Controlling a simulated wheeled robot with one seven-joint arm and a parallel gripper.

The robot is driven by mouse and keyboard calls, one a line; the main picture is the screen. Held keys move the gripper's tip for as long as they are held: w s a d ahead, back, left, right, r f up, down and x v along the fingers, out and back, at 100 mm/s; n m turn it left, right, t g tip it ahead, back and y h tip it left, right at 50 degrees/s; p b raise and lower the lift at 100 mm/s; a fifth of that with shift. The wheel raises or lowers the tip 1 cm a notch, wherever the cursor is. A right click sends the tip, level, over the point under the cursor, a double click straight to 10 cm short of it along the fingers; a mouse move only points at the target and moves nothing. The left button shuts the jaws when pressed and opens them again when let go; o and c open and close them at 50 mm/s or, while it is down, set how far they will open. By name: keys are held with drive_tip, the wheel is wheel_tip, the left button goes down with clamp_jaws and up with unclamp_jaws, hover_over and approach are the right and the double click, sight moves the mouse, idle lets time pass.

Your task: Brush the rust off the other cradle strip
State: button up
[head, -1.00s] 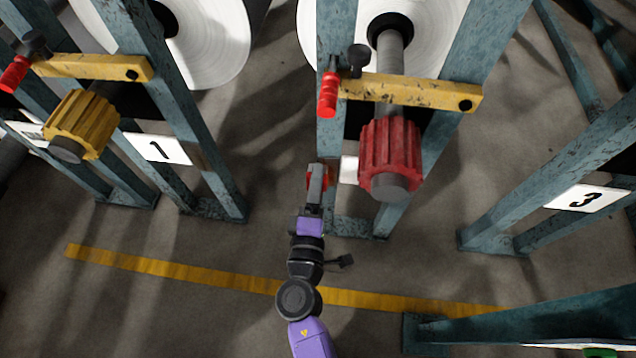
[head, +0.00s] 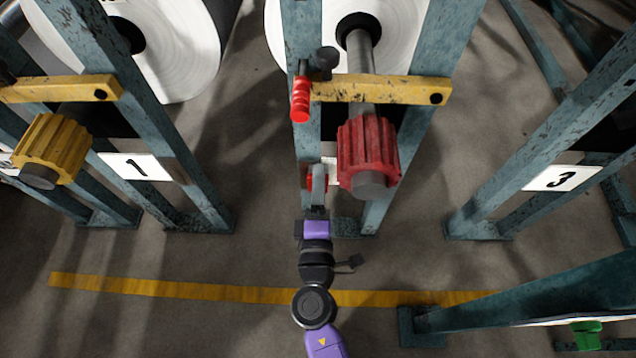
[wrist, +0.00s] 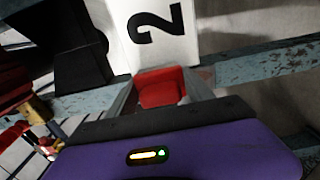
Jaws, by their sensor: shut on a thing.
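My gripper (head: 318,178) is shut on a small red block-like thing (wrist: 160,88), held between the fingers in the wrist view. Its underside is hidden, so I cannot tell whether it carries bristles. In the head view my gripper is low in front of the middle stand's left post (head: 306,140), left of and slightly below the red fluted knob (head: 368,152). A worn yellow bar (head: 385,90) with dark specks crosses this stand under the roll's shaft. I cannot tell which surface is the cradle strip; no clear rust patch shows.
A white sign reading 2 (wrist: 155,30) is just beyond my gripper. Stand 1 (head: 135,168) is left, with a yellow knob (head: 52,148); stand 3 (head: 562,178) is right. A red-handled lever (head: 300,98) is above my gripper. Open floor and a yellow line (head: 190,290) lie in front.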

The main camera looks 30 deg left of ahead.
sight(300, 170)
drive_tip(key=shift+s+a+b, duration=0.2)
drive_tip(key=shift+s+a, duration=0.3)
drive_tip(key=shift+a, duration=0.4)
drive_tip(key=shift+s+a+b, duration=0.15)
drive_tip(key=shift+s+a, duration=0.3)
drive_tip(key=shift+a, duration=0.45)
drive_tip(key=shift+s, duration=0.1)
drive_tip(key=shift+b+v, duration=0.3)
drive_tip(key=shift+v, duration=2.65)
drive_tip(key=v, duration=0.3)
drive_tip(key=shift+r, duration=0.1)
